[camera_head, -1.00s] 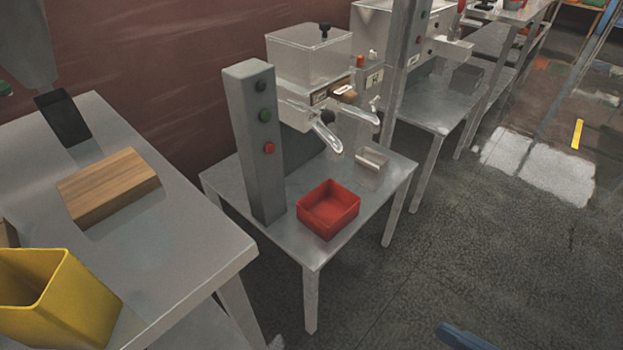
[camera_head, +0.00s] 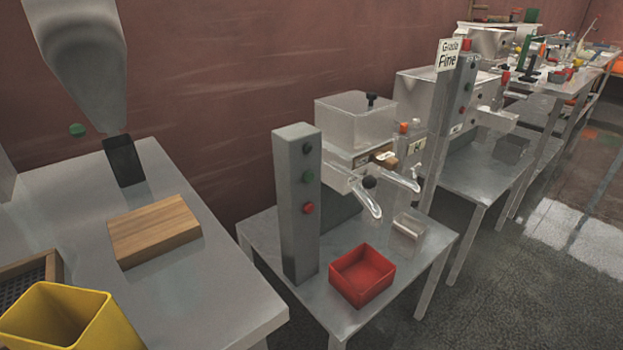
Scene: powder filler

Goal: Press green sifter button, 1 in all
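What the button is mounted on is hard to tell. Another green button (camera_head: 308,176) sits on a grey pillar (camera_head: 296,235), between a dark button (camera_head: 307,147) above and a red button (camera_head: 308,208) below. No label shows which green button belongs to a sifter.
The left table (camera_head: 215,290) holds a wooden block (camera_head: 155,232), a yellow bin (camera_head: 65,320) and a mesh-bottomed wooden frame (camera_head: 28,280). A red tray (camera_head: 362,278) stands on the middle table beside a clear-hoppered filler (camera_head: 355,118). Open floor (camera_head: 470,310) lies at the lower right.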

